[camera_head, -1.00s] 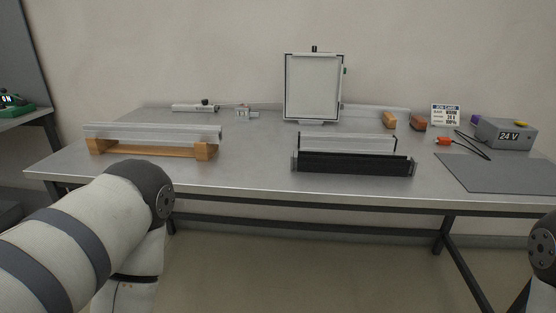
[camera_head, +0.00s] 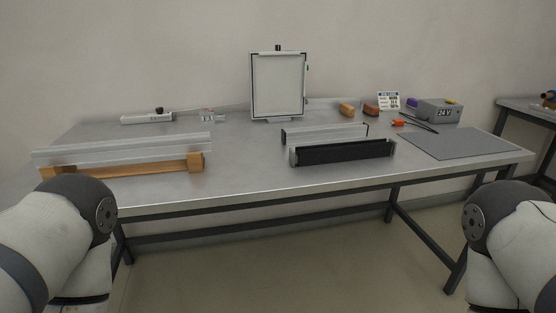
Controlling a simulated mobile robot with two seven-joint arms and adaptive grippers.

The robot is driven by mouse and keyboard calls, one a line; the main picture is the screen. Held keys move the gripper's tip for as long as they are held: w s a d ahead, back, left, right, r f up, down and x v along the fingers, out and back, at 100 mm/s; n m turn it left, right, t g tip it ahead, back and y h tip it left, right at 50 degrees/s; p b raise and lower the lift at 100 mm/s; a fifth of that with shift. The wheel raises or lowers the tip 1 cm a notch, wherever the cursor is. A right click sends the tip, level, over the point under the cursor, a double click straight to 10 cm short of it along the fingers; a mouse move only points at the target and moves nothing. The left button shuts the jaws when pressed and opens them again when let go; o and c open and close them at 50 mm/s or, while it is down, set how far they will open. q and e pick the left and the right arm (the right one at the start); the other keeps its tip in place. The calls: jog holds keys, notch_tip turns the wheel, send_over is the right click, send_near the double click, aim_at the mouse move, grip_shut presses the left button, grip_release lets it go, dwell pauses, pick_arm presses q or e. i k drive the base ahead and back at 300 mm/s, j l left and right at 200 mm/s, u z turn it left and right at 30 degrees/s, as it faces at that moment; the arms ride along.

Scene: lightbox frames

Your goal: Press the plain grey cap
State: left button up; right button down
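I cannot pick out a plain grey cap for certain at this size. An upright lightbox frame (camera_head: 278,86) with a pale panel stands at the back middle of the bench, with a small dark knob (camera_head: 278,47) on its top edge. A small grey block with a red spot (camera_head: 207,116) lies at the back left. Beside it is a pale bar with a dark knob (camera_head: 147,118). My two arms show at the lower left and lower right, in front of the bench. Both grippers are out of the picture.
The metal bench (camera_head: 240,178) holds aluminium profiles on a wooden cradle (camera_head: 130,168) at left and a black channel (camera_head: 342,151) at centre. At right are a grey mat (camera_head: 460,144), a 24 V box (camera_head: 440,110), a job card (camera_head: 388,100) and wooden blocks. Another bench stands far right.

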aim_at(293, 158)
jog(key=i+l+u, duration=0.1)
jog(key=i+l, duration=0.15)
jog(key=i+l+u, duration=0.1)
jog(key=l, duration=0.25)
jog(key=i+l+u, duration=0.1)
jog(key=i+l, duration=0.2)
jog(key=i+l+u, duration=0.1)
jog(key=l, duration=0.3)
jog(key=i+l+u, duration=0.1)
jog(key=i+l, duration=0.2)
jog(key=l, duration=0.1)
